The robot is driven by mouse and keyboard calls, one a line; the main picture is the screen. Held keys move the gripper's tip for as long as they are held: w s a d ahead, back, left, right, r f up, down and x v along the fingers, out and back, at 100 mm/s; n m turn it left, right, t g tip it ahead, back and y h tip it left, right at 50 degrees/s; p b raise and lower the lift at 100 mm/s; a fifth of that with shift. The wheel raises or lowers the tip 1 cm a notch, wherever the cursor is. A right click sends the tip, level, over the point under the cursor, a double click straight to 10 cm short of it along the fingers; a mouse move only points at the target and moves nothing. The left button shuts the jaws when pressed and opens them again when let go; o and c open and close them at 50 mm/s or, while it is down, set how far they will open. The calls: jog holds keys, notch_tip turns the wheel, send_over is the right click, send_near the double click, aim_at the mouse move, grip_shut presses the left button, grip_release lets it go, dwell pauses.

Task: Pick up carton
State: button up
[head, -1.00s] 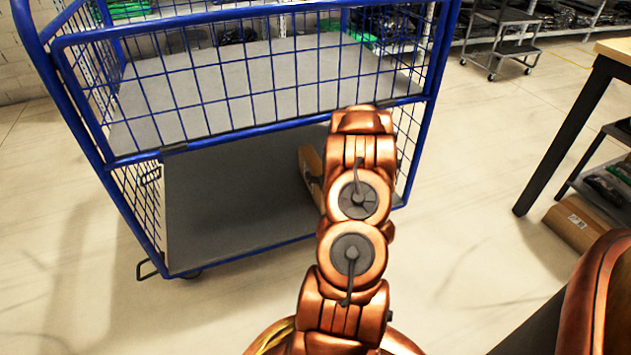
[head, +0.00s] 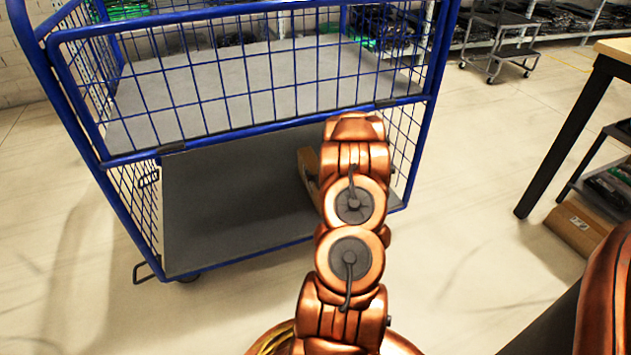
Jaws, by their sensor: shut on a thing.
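A brown carton (head: 308,168) shows in the head view on the lower deck of the blue wire trolley (head: 225,215), near its right side. Only its left edge is visible; my arm hides the rest. My copper arm reaches forward to the trolley, in front of the carton. My gripper is hidden behind the arm, so its jaws and its contact with the carton cannot be seen.
The trolley's upper shelf (head: 215,90) is bare behind a blue mesh panel. A table with dark legs (head: 565,135) stands at the right, with another carton (head: 578,227) below it. A small step cart (head: 500,45) stands farther back. The floor between trolley and table is clear.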

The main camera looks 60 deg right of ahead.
grip_shut()
dwell(0.3)
